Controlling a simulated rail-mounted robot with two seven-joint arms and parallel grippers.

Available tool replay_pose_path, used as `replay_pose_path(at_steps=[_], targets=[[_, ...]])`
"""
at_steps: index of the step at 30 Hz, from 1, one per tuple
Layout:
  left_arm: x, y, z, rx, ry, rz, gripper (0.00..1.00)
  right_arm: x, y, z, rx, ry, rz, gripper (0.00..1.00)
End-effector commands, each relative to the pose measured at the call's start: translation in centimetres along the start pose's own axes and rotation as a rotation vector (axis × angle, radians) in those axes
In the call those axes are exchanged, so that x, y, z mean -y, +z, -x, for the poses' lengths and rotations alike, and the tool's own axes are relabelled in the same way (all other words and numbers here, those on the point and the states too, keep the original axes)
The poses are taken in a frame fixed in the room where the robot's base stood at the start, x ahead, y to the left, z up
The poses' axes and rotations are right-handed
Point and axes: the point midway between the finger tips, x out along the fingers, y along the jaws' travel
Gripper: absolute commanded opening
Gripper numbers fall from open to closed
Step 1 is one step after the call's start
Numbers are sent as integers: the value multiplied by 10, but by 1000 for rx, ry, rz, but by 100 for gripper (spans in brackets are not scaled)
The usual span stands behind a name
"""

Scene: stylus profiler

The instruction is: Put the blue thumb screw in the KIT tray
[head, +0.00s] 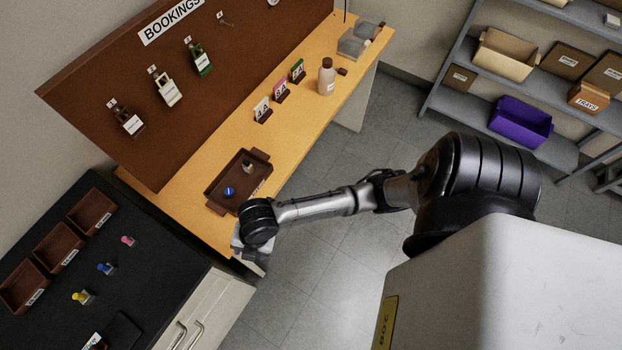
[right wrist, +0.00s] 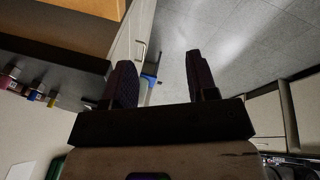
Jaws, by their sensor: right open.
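A blue-topped thumb screw (head: 106,268) stands on the black counter, between a yellow-topped one (head: 82,297) and a pink one (head: 127,240). A brown tray (head: 213,206) on the wooden bench holds a round blue piece (head: 229,192) and a small metallic piece (head: 247,168). I cannot read a KIT label on it. My right gripper (head: 240,246) is beside the bench's front edge, near the tray and apart from the blue thumb screw. In the right wrist view its jaws (right wrist: 160,62) are open and empty. My left gripper is not in view.
Several brown bins (head: 60,246) line the back of the black counter (head: 150,291). Card holders (head: 281,92) and a bottle (head: 326,77) stand further along the bench. A sloping BOOKINGS board (head: 110,75) rises behind. The floor (head: 345,250) between bench and shelves looks clear.

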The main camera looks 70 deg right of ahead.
Motion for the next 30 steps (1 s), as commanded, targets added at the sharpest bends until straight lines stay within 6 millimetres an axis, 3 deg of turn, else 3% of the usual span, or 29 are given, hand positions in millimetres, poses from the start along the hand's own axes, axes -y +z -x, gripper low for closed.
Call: replay_pose_path(at_steps=[1,6,12,18,30], targets=[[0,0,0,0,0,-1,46,20,-7,3,-13,18,-177,53],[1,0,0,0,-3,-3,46,69,-1,21,12,93,-762,53],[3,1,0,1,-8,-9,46,114,18,44,74,172,-1257,53],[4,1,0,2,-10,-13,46,137,30,57,115,223,-1482,53],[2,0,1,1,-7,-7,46,140,32,59,122,231,-1515,53]])
